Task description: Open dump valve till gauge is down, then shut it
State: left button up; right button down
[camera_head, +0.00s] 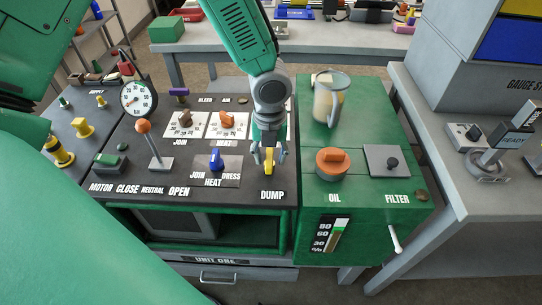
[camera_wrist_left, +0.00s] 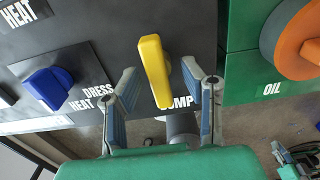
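The yellow dump valve handle (camera_head: 269,162) stands on the dark panel top above the label DUMP. In the left wrist view the handle (camera_wrist_left: 155,72) points down the picture, tilted slightly, and partly covers the label. My left gripper (camera_head: 269,153) is over it with a finger on each side. In the wrist view the left gripper's fingers (camera_wrist_left: 160,72) are apart, with a visible gap on both sides of the handle. The round white gauge (camera_head: 138,98) stands at the panel's left; its needle is too small to read surely. My right gripper is out of view.
A blue heat knob (camera_head: 216,160) sits left of the dump handle, and an orange-topped lever (camera_head: 150,142) farther left. An orange oil cap (camera_head: 332,161) and a clear jug (camera_head: 330,97) are on the green box at right. A grey bench (camera_head: 470,190) stands farther right.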

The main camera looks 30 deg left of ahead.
pick_arm(q)
grip_shut()
jog(key=n+p, duration=0.2)
jog(key=shift+r+n+p, duration=0.1)
jog(key=shift+n+p, duration=0.25)
jog(key=shift+n, duration=0.05)
jog(key=n+p, duration=0.2)
jog(key=n, duration=0.1)
jog(key=shift+n, duration=0.3)
jog(key=n+p, duration=0.3)
jog(key=n, duration=0.2)
jog(key=n+p, duration=0.1)
jog(key=n, duration=0.3)
jog(key=shift+n, duration=1.2)
jog(key=shift+n+p, duration=0.3)
